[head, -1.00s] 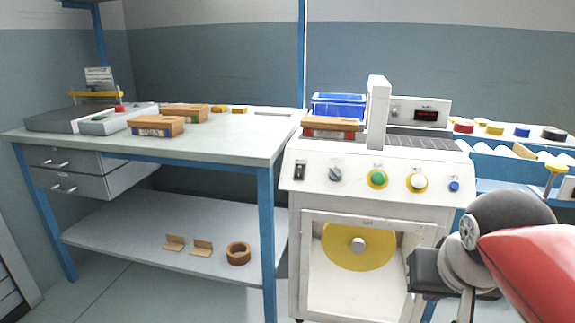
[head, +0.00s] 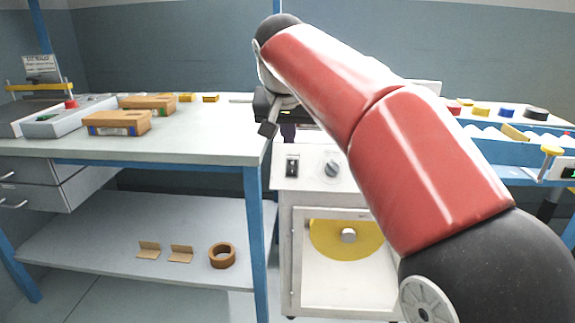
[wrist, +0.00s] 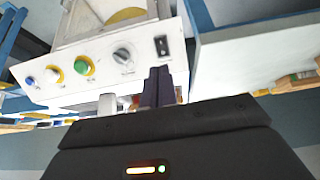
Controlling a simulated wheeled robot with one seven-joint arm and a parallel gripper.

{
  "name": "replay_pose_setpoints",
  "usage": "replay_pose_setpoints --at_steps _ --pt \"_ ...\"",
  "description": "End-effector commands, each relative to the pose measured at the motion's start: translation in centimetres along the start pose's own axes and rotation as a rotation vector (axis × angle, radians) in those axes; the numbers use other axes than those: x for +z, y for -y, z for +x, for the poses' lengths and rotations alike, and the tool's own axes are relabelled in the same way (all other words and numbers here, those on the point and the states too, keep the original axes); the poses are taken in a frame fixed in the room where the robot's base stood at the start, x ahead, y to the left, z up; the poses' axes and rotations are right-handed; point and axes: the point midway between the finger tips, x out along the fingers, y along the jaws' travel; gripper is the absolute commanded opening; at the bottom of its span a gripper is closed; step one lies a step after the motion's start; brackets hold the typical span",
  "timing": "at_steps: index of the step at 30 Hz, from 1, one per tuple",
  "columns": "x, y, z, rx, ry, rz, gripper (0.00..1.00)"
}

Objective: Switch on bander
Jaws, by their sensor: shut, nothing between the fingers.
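The bander is a white machine (head: 287,210) right of the blue-framed table in the head view. Its black rocker switch (head: 292,166) is at the left end of the front panel, beside a grey knob (head: 331,168); I cannot tell the switch position. My gripper (head: 288,134) is shut and empty, above the switch and apart from it in the picture. In the wrist view, the shut dark fingers (wrist: 157,72) point towards the switch (wrist: 161,46), with the knob (wrist: 122,55), green button (wrist: 82,66), white button (wrist: 55,75) and blue button (wrist: 30,81) to the left. My arm hides the panel's right part in the head view.
The table (head: 200,142) stands close at left, holding cartons (head: 118,122) and a grey device (head: 68,119). A tape roll (head: 222,255) lies on its lower shelf. A blue-framed conveyor (head: 512,153) is at right. The bander's top is mostly hidden.

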Motion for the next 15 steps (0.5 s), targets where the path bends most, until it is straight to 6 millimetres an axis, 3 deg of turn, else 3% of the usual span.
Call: replay_pose_setpoints --at_steps 8,15 --pt "0.0 0.0 0.6 0.000 0.001 0.000 0.00" --pt "0.2 0.0 4.7 0.001 0.005 -0.001 0.00"
